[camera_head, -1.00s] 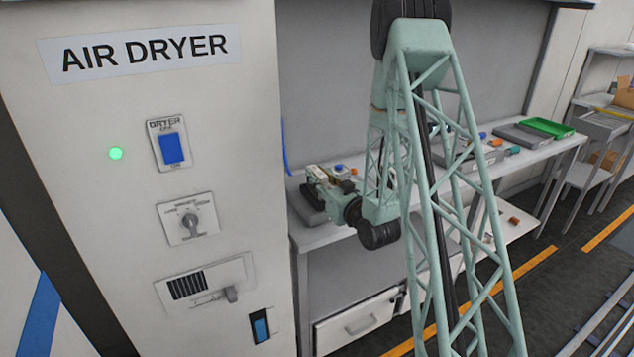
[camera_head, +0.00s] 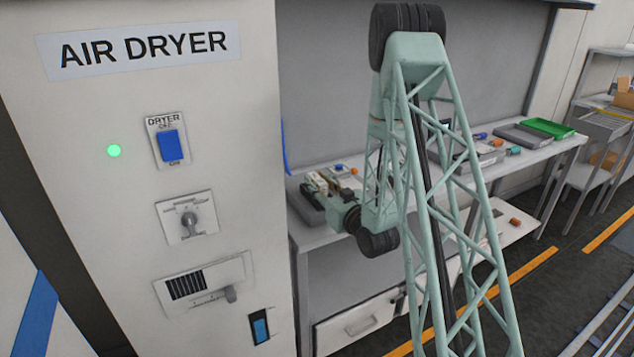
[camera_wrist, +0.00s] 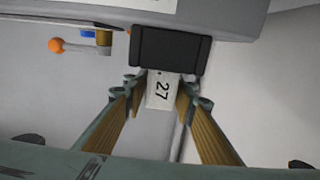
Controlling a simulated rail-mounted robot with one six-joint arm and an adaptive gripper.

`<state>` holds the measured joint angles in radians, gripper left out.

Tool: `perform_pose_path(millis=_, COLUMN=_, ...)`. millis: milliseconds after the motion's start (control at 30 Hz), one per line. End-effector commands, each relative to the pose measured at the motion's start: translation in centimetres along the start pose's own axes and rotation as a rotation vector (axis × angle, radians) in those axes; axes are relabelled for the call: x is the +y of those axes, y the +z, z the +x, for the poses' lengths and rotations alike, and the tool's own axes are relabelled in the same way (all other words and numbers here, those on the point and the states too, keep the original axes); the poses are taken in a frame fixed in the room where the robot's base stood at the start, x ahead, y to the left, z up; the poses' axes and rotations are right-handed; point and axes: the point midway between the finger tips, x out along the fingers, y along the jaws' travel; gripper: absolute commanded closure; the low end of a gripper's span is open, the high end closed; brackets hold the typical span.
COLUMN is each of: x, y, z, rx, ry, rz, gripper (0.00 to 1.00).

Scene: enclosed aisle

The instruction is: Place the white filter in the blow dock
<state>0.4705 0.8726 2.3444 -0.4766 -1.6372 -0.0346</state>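My gripper (camera_wrist: 165,90) shows in the wrist view, its two tan-padded fingers converging on a small white piece marked 27 (camera_wrist: 161,92), which looks to be the white filter. The fingertips lie close against both its sides and seem to hold it. Its far end meets or passes under a black block (camera_wrist: 170,50), which may be the blow dock; I cannot tell whether it is seated. In the head view my gripper (camera_head: 322,184) is low over the left end of the workbench, small and partly behind my arm.
An air dryer cabinet (camera_head: 225,125) with a blue switch (camera_head: 171,146) and lit green lamp (camera_head: 114,151) stands left. The workbench (camera_head: 545,152) carries a green tray (camera_head: 547,128) and loose parts. An orange ball knob (camera_wrist: 56,45) sits near the black block.

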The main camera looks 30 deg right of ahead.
Motion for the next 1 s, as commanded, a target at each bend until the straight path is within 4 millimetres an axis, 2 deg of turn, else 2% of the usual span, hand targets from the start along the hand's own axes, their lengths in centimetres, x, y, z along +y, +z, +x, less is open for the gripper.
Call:
perform_pose_path(millis=100, x=0.0, y=-0.1, z=0.0, rx=0.000, ry=0.000, rz=0.000, gripper=0.68)
perform_pose_path(millis=667, x=0.0, y=-0.4, z=0.0, rx=0.000, ry=0.000, rz=0.000, gripper=0.68)
perform_pose_path(millis=1000, x=0.1, y=-0.2, z=-4.3, rx=-0.002, ry=0.002, rz=0.001, gripper=0.68)
